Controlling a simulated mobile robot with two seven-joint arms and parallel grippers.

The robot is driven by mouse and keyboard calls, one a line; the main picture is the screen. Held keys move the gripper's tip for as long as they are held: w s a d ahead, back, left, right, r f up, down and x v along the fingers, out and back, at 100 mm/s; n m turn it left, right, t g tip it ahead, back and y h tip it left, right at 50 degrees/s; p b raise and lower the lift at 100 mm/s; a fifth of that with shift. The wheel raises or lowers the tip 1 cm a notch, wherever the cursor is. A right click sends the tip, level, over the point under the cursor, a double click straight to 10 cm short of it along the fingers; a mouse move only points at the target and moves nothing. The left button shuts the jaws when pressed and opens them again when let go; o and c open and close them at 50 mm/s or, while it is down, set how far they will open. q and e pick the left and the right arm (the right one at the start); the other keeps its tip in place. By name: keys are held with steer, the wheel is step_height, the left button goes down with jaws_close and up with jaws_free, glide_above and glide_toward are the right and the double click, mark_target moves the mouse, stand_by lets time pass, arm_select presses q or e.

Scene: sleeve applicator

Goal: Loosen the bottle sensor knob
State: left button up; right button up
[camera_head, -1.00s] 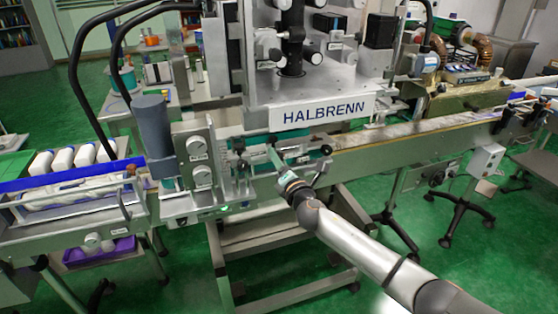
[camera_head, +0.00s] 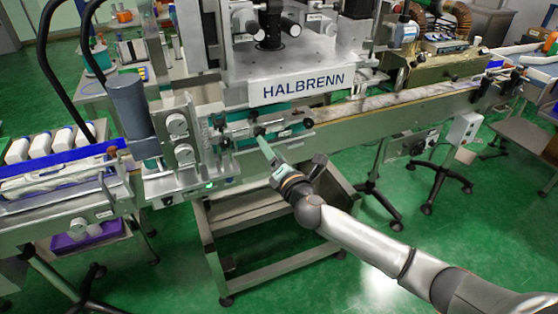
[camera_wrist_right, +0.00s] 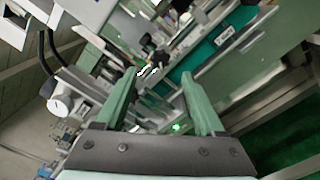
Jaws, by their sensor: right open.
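My right gripper (camera_head: 262,142) reaches in at the front of the labelling machine, with its green fingers toward the guide rail assembly. In the right wrist view the gripper (camera_wrist_right: 158,80) is open, with nothing between the fingers. Small dark knobs show along the rail: a left one (camera_head: 220,124), one just beyond the fingertips (camera_head: 258,131) and a right one (camera_head: 307,123). A dark knob (camera_wrist_right: 151,61) also shows past the fingertips in the wrist view. I cannot tell which knob belongs to the bottle sensor. My left gripper is not in view.
Two grey dials (camera_head: 178,125) and a dark grey cylinder (camera_head: 131,105) stand left of the rail. The conveyor (camera_head: 400,97) runs to the right. Below the conveyor is an open metal frame (camera_head: 275,255).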

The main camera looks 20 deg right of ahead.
steer(key=shift+s+d, duration=0.1)
steer(key=shift+s, duration=2.55)
steer(key=s+a+f+m+g+y, duration=0.1)
steer(key=s+a+f+m+g, duration=0.15)
steer(key=s+f+m, duration=0.55)
steer(key=s+a+f+m+g, duration=0.1)
steer(key=s+f+m+g, duration=0.3)
steer(key=f, duration=0.5)
steer(key=s+f+m, duration=0.3)
steer(key=s+m, duration=0.1)
steer(key=s, duration=0.1)
steer(key=s+f+m+g+p, duration=0.1)
steer(key=s+f+m, duration=0.1)
steer(key=s+m, duration=0.2)
steer(key=s+f+m+g, duration=0.1)
steer(key=s+f+m, duration=0.2)
steer(key=s, duration=0.4)
steer(key=shift+s+a+f+m+y, duration=0.3)
steer(key=shift+s+a+m+y, duration=0.1)
